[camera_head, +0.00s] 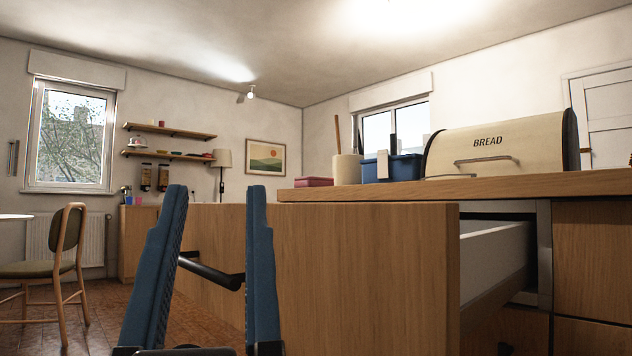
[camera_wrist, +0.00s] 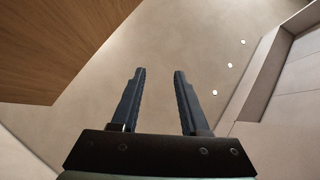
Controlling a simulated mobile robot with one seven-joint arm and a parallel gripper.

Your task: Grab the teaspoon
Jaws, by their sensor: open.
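No teaspoon shows in either view. My gripper (camera_head: 216,190) is open, its two blue fingers pointing up in front of a wooden drawer front. It also shows in the wrist view (camera_wrist: 160,72) with nothing between the fingers. The wooden drawer (camera_head: 365,265) is pulled out, and its pale side wall (camera_head: 492,250) shows. The inside of the drawer is hidden from this low angle. A dark bar handle (camera_head: 210,272) appears between the fingers in the head view; I cannot tell how far behind them it is.
The wooden counter (camera_head: 400,190) carries a cream bread box (camera_head: 500,145), a blue container (camera_head: 400,167), a paper roll (camera_head: 347,169) and a pink box (camera_head: 314,182). A chair (camera_head: 62,250) stands at left. Floor between chair and drawer looks clear.

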